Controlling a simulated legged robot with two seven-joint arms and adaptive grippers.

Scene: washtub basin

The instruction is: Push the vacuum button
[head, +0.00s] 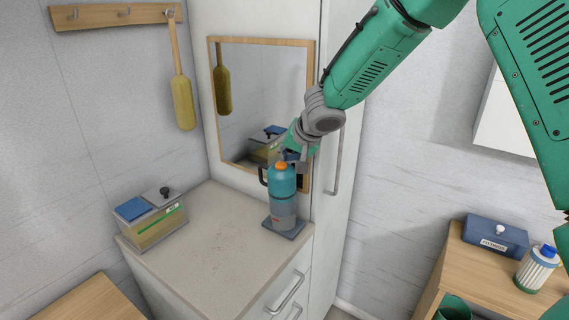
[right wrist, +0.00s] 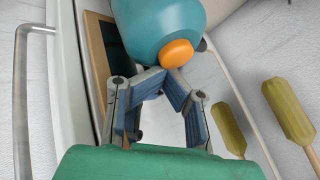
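The vacuum (head: 283,195) is a teal and grey upright unit with a dark handle, standing on a dark base (head: 284,229) at the counter's right edge. Its orange button (head: 281,166) is at the top. In the right wrist view, the teal body (right wrist: 158,28) and the orange button (right wrist: 176,53) are close in front of the fingers. My right gripper (head: 295,160) is beside the vacuum's top. Its fingertips (right wrist: 163,80) come together by the button, holding nothing; I cannot tell whether they touch it. My left gripper is not in view.
The counter (head: 215,245) is mostly clear, with a lidded box (head: 151,220) at its left. A mirror (head: 255,90) is behind the vacuum, and a tall cabinet with a handle (head: 335,160) is to its right. A brush (head: 183,100) hangs at left.

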